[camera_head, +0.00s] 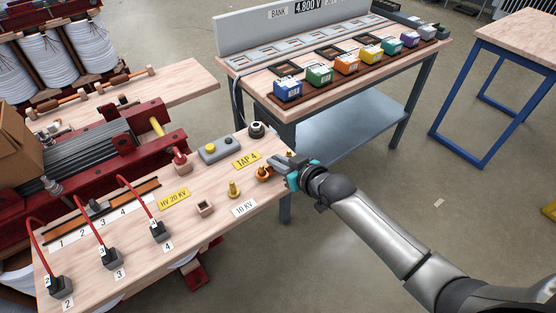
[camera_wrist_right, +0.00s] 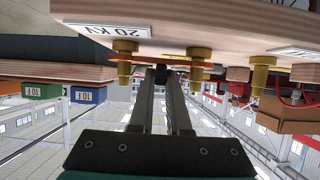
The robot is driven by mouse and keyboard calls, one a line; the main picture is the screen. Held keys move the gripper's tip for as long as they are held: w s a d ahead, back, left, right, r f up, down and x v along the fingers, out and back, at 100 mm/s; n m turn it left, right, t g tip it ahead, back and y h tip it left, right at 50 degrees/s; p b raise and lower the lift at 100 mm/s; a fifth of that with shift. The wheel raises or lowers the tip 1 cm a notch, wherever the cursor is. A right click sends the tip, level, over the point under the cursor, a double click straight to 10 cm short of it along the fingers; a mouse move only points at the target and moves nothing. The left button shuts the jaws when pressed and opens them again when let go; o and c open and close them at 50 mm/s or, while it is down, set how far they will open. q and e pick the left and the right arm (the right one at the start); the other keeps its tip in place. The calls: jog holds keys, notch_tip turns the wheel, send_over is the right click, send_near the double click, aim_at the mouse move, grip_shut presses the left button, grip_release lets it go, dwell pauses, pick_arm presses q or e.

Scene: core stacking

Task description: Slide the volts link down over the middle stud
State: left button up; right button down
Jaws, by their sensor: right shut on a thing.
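The volts link, a flat orange-copper piece, shows in the head view (camera_head: 263,176) at the middle stud (camera_head: 262,168) and as a thin edge-on strip in the wrist view (camera_wrist_right: 206,64). My right gripper (camera_head: 279,162) is shut on the link from the right. In the upside-down wrist view, its dark fingers (camera_wrist_right: 163,72) reach the link between the middle stud (camera_wrist_right: 197,74) and the 20 KV stud (camera_wrist_right: 123,68). The link appears to be around the middle stud; how low it sits is unclear. A brass stud (camera_head: 234,189) stands free by the 10 KV label.
The bench top (camera_head: 215,228) also bears a grey button box (camera_head: 220,150), a black round terminal (camera_head: 256,130), a small wooden socket (camera_head: 205,208) and red-cabled plugs (camera_head: 111,258). A second table with coloured blocks (camera_head: 319,76) stands behind. Open floor lies right.

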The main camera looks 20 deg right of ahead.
jog(key=shift+f, duration=0.15)
jog(key=c, duration=0.8)
grip_release()
jog(key=p+v, duration=0.6)
jog(key=v, duration=0.9)
jog(key=shift+d+f, duration=0.1)
jog(key=shift+d, duration=0.05)
